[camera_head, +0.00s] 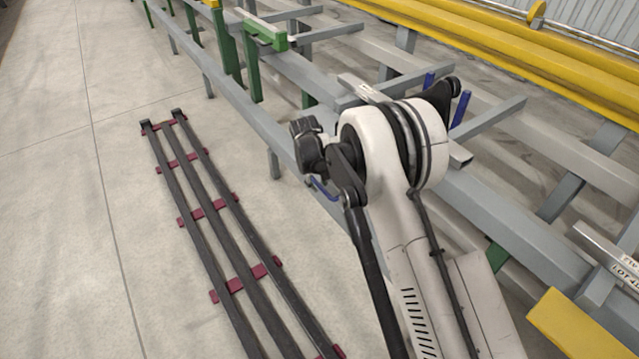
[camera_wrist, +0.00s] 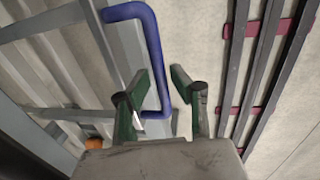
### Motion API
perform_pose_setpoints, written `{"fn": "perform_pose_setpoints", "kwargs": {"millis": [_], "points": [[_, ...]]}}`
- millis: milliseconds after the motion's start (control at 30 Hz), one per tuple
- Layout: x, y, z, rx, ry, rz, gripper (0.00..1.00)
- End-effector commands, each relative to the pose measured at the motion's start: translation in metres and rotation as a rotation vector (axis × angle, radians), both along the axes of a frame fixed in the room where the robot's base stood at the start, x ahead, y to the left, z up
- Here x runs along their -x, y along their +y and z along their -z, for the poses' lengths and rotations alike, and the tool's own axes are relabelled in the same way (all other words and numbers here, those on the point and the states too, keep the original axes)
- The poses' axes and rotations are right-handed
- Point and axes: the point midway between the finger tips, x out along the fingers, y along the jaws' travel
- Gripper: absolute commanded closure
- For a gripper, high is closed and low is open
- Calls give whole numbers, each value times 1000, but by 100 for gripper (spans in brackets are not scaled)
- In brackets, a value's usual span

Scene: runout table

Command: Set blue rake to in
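The blue rake is a bent blue bar, seen in the wrist view as a U-shaped handle (camera_wrist: 152,45) beside the grey table frame. In the head view a short piece of the blue rake (camera_head: 323,188) shows low at the table's side, partly behind my arm. My gripper (camera_wrist: 160,79) has two green fingers spread apart, with a gap between them. The bar's long side runs through this gap in the picture, and its lower end passes behind the left finger. I cannot tell the depth between bar and fingers. The fingers are not clearly visible in the head view.
The grey table frame (camera_head: 258,118) with crossbars runs diagonally beside my arm. Other blue parts (camera_head: 460,110) stand behind the arm. A dark floor rail with red crosspieces (camera_head: 207,211) lies at left. Yellow beams (camera_head: 470,45) run along the back. Floor at far left is clear.

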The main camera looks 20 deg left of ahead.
Motion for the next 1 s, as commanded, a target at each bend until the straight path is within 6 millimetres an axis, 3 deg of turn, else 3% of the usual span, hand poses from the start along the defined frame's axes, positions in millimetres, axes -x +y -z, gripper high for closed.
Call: {"fn": "perform_pose_setpoints", "kwargs": {"millis": [300, 467, 1000], "points": [[0, 0, 0, 0, 0, 0, 69], [2, 1, -12, 0, 0, 0, 69], [17, 10, -104, 0, 0, 0, 69]]}}
